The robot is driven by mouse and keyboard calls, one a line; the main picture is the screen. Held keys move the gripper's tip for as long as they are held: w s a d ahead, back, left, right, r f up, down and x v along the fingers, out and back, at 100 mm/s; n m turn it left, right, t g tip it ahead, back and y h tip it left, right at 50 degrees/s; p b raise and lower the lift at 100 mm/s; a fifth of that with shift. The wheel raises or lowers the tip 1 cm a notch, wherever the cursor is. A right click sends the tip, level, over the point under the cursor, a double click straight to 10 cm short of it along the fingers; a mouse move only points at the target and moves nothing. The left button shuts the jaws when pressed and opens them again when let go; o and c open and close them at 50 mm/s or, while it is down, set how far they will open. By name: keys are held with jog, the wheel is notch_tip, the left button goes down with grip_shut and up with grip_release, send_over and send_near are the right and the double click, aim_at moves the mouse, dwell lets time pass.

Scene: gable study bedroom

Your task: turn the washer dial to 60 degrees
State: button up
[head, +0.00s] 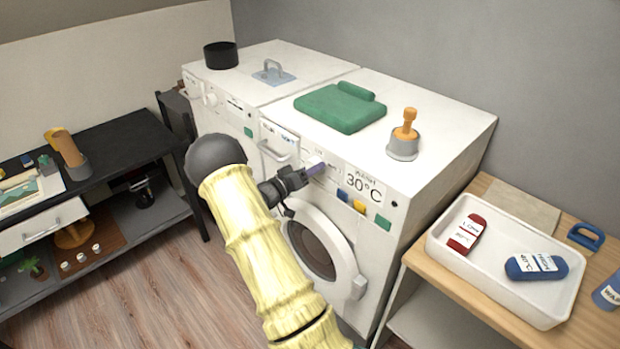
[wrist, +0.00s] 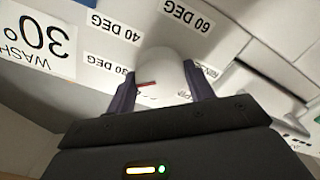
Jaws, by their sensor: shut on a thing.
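The white washer dial (wrist: 168,68) sits between the two fingers of my gripper (wrist: 163,88) in the wrist view, and the gripper is shut on it. A red mark on the dial points left, towards a partly hidden label (wrist: 125,72) that seems to read 30 DEG. The 40 DEG label (wrist: 112,28) and the 60 DEG label (wrist: 187,15) lie farther around it, upside down in this view. In the head view my gripper (head: 314,169) reaches the front panel of the right washer (head: 440,140), where the fingers hide most of the dial.
A 30°C sign (head: 363,188) is beside the dial. The round door (head: 318,245) is below. A white tray (head: 540,305) stands on the right bench.

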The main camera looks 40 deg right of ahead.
jog(key=shift+f+m+b, duration=0.2)
jog(key=shift+m+b, duration=12.6)
jog(key=shift+b, duration=2.05)
jog(key=o, duration=1)
jog(key=shift+r, duration=0.15)
jog(key=shift+c, duration=0.2)
jog(key=s+a, duration=0.1)
jog(key=a, duration=1.6)
jog(key=shift+s+a+p, duration=0.2)
jog(key=shift+a+p, duration=0.05)
jog(key=shift+p, duration=0.2)
